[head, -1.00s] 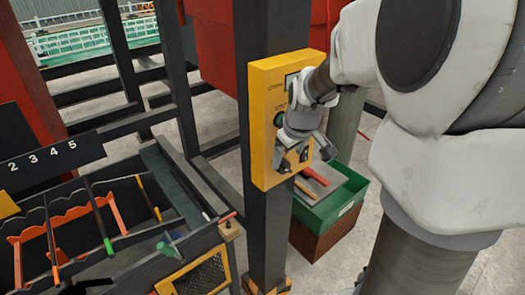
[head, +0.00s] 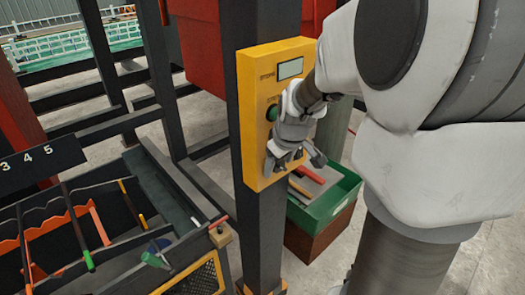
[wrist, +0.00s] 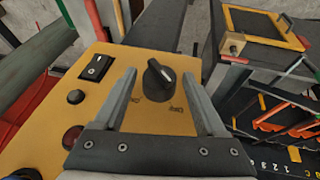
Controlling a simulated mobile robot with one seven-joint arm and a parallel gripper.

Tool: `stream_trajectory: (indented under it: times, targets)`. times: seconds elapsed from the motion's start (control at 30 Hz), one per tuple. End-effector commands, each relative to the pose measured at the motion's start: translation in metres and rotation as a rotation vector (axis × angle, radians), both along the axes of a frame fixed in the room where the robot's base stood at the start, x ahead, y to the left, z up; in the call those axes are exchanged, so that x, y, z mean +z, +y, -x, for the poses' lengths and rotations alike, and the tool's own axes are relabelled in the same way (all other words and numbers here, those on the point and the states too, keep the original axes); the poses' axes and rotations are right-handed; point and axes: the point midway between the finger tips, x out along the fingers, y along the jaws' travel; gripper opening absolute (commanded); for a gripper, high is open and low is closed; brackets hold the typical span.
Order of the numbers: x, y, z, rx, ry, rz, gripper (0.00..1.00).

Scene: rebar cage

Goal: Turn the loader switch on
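A yellow control panel (head: 265,90) is fixed to a dark post; it also shows in the wrist view (wrist: 60,120). In the wrist view, a black rotary knob (wrist: 158,78) with a pale pointer mark stands on it, with small labels too small to read on either side. My gripper (wrist: 160,84) is open, its two fingers on the left and right of the knob with gaps. I cannot tell how deep the fingertips reach around it. In the head view, my gripper (head: 295,160) is in front of the panel's lower part and hides the knob.
The panel also bears a black rocker switch (wrist: 97,68), a black button (wrist: 76,97), a red button (wrist: 72,137) and a green button (head: 272,113). A green bin (head: 335,205) stands behind the post. A rack with bars (head: 90,235) is at the left.

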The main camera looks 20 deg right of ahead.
Motion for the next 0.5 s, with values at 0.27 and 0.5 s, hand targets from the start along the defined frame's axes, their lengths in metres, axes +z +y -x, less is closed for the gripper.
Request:
stream_trajectory:
  times: [0.27, 0.5]
  targets:
    - [0.0001, -0.0001, -0.0001, 0.0, 0.0, 0.0, 0.21]
    - [0.0003, -0.0002, -0.0002, -0.001, 0.0, -0.001, 0.0]
